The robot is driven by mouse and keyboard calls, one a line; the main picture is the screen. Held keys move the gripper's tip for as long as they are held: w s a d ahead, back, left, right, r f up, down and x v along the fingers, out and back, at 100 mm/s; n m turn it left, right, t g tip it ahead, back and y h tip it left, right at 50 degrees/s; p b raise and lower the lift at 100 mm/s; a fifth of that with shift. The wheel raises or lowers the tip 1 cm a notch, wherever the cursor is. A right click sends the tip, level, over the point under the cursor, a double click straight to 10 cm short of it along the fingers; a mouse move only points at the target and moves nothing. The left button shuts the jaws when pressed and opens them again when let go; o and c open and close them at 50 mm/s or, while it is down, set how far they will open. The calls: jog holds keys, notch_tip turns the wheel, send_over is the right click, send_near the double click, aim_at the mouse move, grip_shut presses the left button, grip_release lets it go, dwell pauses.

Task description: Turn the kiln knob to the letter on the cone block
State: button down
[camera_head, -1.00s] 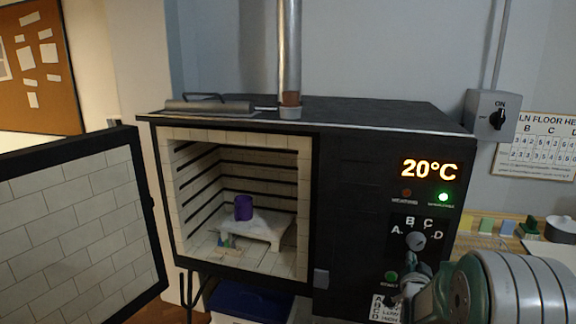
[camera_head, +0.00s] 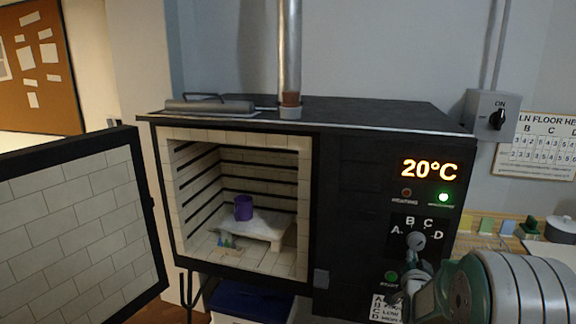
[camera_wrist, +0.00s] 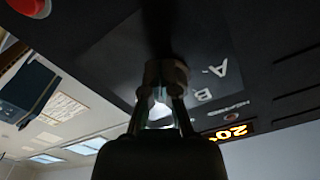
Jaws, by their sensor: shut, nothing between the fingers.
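The kiln knob (camera_head: 415,241) sits on the black panel, under an arc of letters A, B, C and D. Its pointer direction cannot be read. My gripper (camera_head: 414,262) is shut, just below the knob and in front of the panel. In the wrist view my fingertips (camera_wrist: 166,74) are close to the panel, near the letters A and B; the knob cannot be made out clearly behind them. The cone block (camera_head: 228,242), with small coloured cones, is on the kiln floor in front of the white shelf. Its letter is too small to read.
The kiln door (camera_head: 75,220) stands open at left. A purple cup (camera_head: 243,207) stands on the shelf (camera_head: 262,226) inside. The display (camera_head: 429,169) reads 20°C, with a green light lit. A green start button (camera_head: 391,276) is left of my gripper; a switch box (camera_head: 490,115) is upper right.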

jog(key=shift+r, duration=0.2)
jog(key=shift+w+a+r, duration=0.15)
jog(key=shift+a+r, duration=0.1)
jog(key=shift+a, duration=0.1)
dwell(0.4)
jog(key=shift+a+f, duration=0.2)
jog(key=shift+f, duration=0.2)
jog(key=shift+v, duration=3)
jog(key=s+a+r+n+g+y, duration=0.4)
jog(key=s+a+r+n+g, duration=0.15)
jog(key=s+a, duration=0.4)
jog(key=s+a+n+g, duration=0.2)
jog(key=s+g, duration=0.1)
jog(key=s, duration=0.8)
jog(key=s+a+n+g+y, duration=0.1)
jog(key=s+a+g, duration=0.2)
jog(key=s, duration=0.8)
jog(key=shift+s+r+n, duration=0.15)
jog(key=shift+r+n, duration=0.05)
jog(key=shift+n, duration=0.15)
